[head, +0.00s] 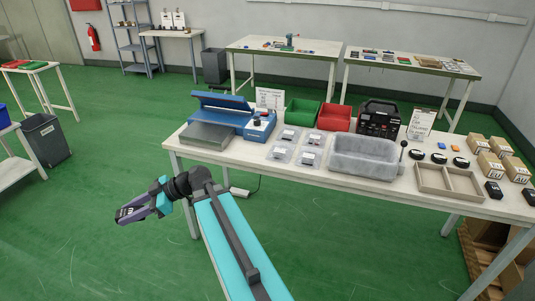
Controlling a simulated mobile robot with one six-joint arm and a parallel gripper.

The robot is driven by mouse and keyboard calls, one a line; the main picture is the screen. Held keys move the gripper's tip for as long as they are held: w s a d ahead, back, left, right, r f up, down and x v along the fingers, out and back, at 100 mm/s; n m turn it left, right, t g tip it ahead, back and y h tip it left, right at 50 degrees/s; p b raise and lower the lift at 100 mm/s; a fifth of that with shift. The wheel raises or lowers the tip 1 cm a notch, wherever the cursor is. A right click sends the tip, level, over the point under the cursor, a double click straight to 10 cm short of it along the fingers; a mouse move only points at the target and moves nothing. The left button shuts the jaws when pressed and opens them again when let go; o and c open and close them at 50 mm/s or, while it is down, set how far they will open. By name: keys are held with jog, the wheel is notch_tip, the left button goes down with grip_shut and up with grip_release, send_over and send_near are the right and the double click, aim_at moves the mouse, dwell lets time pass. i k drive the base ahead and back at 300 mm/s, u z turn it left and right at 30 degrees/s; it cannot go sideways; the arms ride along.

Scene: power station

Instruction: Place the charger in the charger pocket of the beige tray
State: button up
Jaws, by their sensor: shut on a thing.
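The beige tray (421,187) lies on the long workbench at the right, with two open compartments that look empty. I cannot tell which one is the charger pocket. My gripper (122,215) is at the left, over the green floor, well away from the bench and the tray. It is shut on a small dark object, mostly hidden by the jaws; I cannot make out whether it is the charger. Two small black devices, one (494,190) and another (529,196), lie on the bench right of the tray; what they are is unclear.
A grey bin (363,171) and a thin upright stick with a dark knob (404,144) are left of the tray. Round black pucks (439,158) lie behind it, with cardboard boxes (490,165) at the right. A blue machine (228,113) fills the bench's left end. Floor around my gripper is clear.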

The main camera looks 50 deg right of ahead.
aim_at(433, 189)
jog(key=u, duration=1.15)
jog(key=k, duration=0.85)
jog(key=u, duration=0.45)
jog(key=k, duration=1.45)
jog(key=z, duration=0.8)
jog(key=k, duration=0.75)
jog(key=z, duration=0.5)
